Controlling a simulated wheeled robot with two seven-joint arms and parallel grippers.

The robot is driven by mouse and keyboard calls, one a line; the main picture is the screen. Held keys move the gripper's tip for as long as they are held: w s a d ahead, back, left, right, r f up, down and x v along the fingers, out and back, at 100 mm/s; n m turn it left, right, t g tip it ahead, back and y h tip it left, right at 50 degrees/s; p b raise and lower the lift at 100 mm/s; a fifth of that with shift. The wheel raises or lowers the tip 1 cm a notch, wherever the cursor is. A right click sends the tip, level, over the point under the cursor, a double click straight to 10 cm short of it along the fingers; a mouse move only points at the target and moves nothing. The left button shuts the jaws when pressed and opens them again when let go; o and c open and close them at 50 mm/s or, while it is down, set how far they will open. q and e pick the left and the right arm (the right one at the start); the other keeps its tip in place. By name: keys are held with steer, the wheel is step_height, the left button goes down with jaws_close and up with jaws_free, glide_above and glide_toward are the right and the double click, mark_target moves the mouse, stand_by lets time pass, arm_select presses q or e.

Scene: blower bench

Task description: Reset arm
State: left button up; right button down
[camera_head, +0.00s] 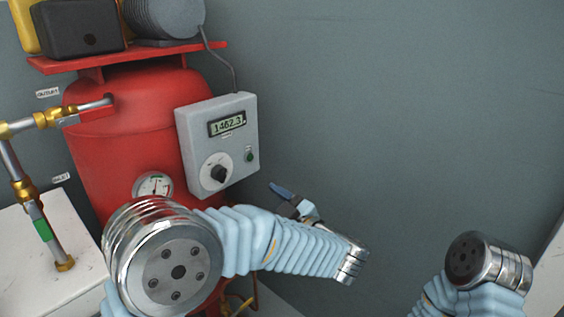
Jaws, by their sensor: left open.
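My left arm, in a light-blue ribbed sleeve with metal joints, crosses the lower middle of the head view. My left gripper (290,196) shows small beyond the sleeve, with a dark blue finger pointing up and left. It is open and I see nothing held in it. It is just right of and below the grey control box in the picture, apart from it as far as I can tell. My right arm shows only as a metal joint and blue sleeve at the lower right. Its gripper is out of view.
A red tank (125,135) with a pressure gauge (153,186) stands at left. The grey control box (192,137) on its side has a display reading 1462.3 and a black knob (218,174). Brass-fitted pipes (22,190) stand over a white surface (20,260). Bare grey wall fills the right.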

arm_select(q)
steer(key=w+a+f+m+h, duration=0.2)
steer(key=f+m+h, duration=0.3)
steer(key=f, duration=0.9)
steer(key=w+a+f+m+h, duration=0.2)
steer(key=f+m+h, duration=0.3)
steer(key=f, duration=0.8)
steer(key=s+f+m+g+h, duration=0.1)
steer(key=s+f+g+h, duration=0.35)
steer(key=s+f, duration=0.6)
steer(key=s+f+m+g+h, duration=0.1)
steer(key=s+f+g, duration=0.2)
steer(key=s, duration=0.5)
steer(key=s+f+m+g+h, duration=0.1)
steer(key=s+f+g, duration=0.3)
steer(key=s, duration=0.4)
steer(key=shift+s+f+h, duration=0.3)
steer(key=shift+f+h, duration=0.05)
steer(key=shift+f, duration=0.1)
